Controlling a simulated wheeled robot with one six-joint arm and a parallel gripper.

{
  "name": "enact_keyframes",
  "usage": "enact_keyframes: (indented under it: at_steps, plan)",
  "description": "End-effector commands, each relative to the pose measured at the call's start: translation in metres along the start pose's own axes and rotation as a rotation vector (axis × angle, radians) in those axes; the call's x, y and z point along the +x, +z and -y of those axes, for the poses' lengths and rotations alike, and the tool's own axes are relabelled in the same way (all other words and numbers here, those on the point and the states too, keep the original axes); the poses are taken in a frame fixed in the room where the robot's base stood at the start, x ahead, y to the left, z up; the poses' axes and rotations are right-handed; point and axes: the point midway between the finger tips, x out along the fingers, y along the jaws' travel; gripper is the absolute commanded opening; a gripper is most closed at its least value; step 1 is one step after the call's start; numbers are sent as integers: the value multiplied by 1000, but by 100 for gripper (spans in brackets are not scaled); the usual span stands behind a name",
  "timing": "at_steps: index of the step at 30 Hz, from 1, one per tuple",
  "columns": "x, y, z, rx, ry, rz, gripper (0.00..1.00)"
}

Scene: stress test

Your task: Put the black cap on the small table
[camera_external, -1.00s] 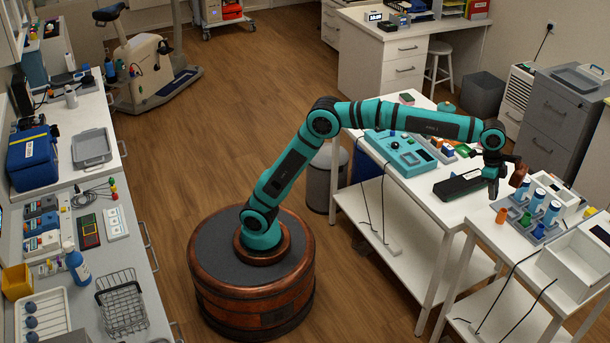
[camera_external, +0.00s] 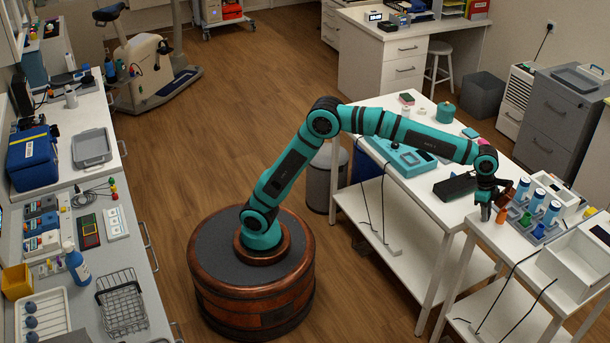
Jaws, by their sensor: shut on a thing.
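My gripper (camera_external: 485,213) points down at the left corner of the small white table (camera_external: 492,236) on the right, near the gap between it and the longer white table (camera_external: 425,195). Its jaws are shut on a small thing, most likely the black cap. The thing is mostly hidden by the fingers and too small to make out clearly. I cannot tell whether it touches the tabletop.
An orange piece (camera_external: 501,216) stands just right of my gripper. A grey rack (camera_external: 540,236) with blue-and-white bottles and a white open box (camera_external: 580,262) fill much of the small table. A black case (camera_external: 455,187) lies on the longer table.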

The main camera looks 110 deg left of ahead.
Motion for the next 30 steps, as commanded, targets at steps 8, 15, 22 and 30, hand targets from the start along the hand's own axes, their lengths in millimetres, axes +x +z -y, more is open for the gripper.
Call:
enact_keyframes:
  at_steps: [8,15,22,30]
  plan:
    - [2,1,0,0,0,0,27]
    - [2,0,0,0,0,0,45]
    - [-2,0,0,0,0,-1,45]
    - [-44,-1,0,0,-1,-4,45]
